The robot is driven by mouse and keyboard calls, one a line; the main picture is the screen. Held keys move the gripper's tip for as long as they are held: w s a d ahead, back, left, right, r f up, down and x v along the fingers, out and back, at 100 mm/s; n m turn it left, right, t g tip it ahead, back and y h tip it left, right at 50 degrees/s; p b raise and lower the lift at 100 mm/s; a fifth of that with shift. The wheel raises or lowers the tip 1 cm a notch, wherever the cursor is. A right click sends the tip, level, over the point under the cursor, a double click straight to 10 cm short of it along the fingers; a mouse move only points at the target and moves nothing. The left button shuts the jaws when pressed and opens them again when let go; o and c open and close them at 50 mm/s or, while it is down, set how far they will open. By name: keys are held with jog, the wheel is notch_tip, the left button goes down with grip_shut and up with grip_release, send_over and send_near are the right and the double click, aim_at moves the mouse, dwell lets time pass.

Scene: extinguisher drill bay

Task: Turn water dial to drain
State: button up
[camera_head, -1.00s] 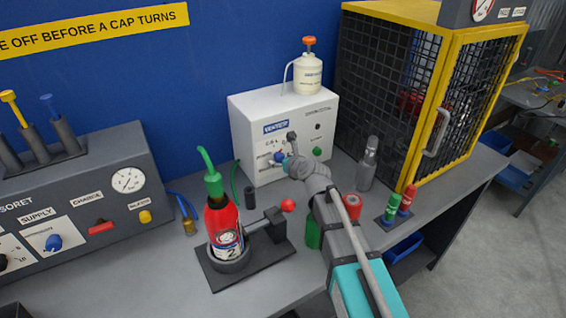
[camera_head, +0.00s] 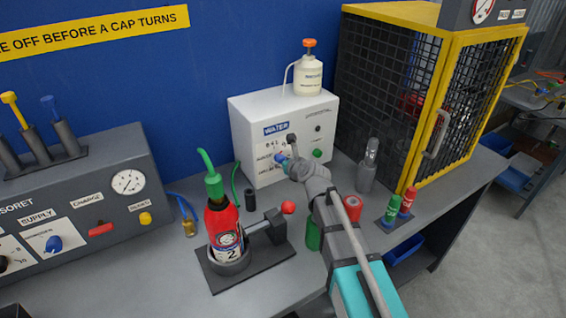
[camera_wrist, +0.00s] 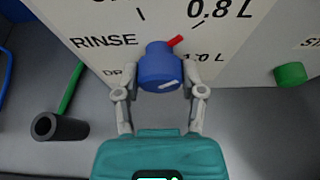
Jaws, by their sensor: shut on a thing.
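The water dial (camera_wrist: 158,66) is a blue knob on the white box (camera_head: 243,148) labelled WATER. In the wrist view its red pointer (camera_wrist: 175,41) points up and right, toward the 0.8 L mark. RINSE is printed left of the dial, and a partly hidden label starting "DR" is at lower left. My gripper (camera_wrist: 160,82) is shut on the dial, one finger on each side. In the head view the dial (camera_head: 280,157) shows just left of my gripper (camera_head: 287,163), which partly hides the box's front.
A red extinguisher (camera_head: 222,222) stands in a holder left of my arm. A green button (camera_wrist: 290,75) is right of the dial. A dark cylinder (camera_wrist: 60,127) stands at lower left in the wrist view. A yellow-framed mesh cage (camera_head: 395,95) stands to the right.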

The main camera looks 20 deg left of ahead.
jog(key=n+t+h, duration=0.1)
jog(key=n, duration=0.1)
jog(key=shift+a+f+n+t+b, duration=0.1)
jog(key=shift+n+t+b, duration=0.2)
jog(key=shift+n, duration=0.1)
jog(key=shift+n+t+h+b, duration=0.45)
jog(key=shift+n+t, duration=0.35)
jog(key=shift+n, duration=0.4)
jog(key=o, duration=1.1)
